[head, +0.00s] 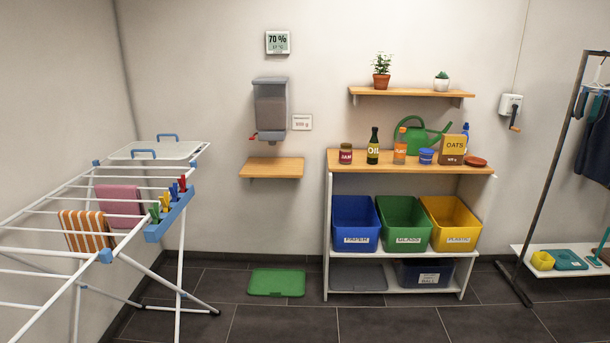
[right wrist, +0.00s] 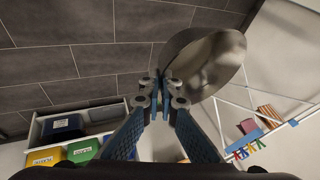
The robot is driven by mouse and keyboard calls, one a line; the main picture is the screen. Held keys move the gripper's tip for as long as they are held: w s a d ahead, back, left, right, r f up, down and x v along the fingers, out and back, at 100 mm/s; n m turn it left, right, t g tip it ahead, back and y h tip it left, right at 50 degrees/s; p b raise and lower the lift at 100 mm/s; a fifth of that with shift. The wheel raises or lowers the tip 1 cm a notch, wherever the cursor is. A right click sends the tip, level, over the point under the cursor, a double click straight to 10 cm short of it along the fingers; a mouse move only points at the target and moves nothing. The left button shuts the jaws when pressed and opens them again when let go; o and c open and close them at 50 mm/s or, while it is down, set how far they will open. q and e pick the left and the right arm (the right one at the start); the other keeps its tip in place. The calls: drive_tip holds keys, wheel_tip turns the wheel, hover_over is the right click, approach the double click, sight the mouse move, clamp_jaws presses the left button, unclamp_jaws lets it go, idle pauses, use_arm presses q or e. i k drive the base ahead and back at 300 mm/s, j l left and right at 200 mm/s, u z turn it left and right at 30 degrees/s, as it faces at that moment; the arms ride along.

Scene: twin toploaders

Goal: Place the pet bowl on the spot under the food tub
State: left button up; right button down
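The metal pet bowl (right wrist: 208,62) shows only in the right wrist view, tilted in that picture. My right gripper (right wrist: 162,92) is shut on the bowl's edge. The head view shows neither gripper and no bowl. The food tub (head: 270,106) is a grey wall dispenser with a red lever at its lower left. A small wooden wall shelf (head: 272,168) is below it, and its top looks bare. My left gripper is out of view.
A drying rack (head: 135,205) stands at left, with cloths and pegs. A shelf unit (head: 328,230) with jars and coloured bins (head: 404,240) stands to the right. A green mat (head: 276,282) lies on the floor below the wall shelf. The floor in front is clear.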

sight(273, 166)
drive_tip(key=i+u, duration=0.1)
drive_tip(key=i, duration=0.7)
drive_tip(key=i+l+u, duration=0.1)
drive_tip(key=i, duration=0.7)
drive_tip(key=i+j+u, duration=0.2)
drive_tip(key=i+u, duration=0.25)
drive_tip(key=i, duration=0.2)
drive_tip(key=i+u, duration=0.4)
drive_tip(key=i, duration=0.25)
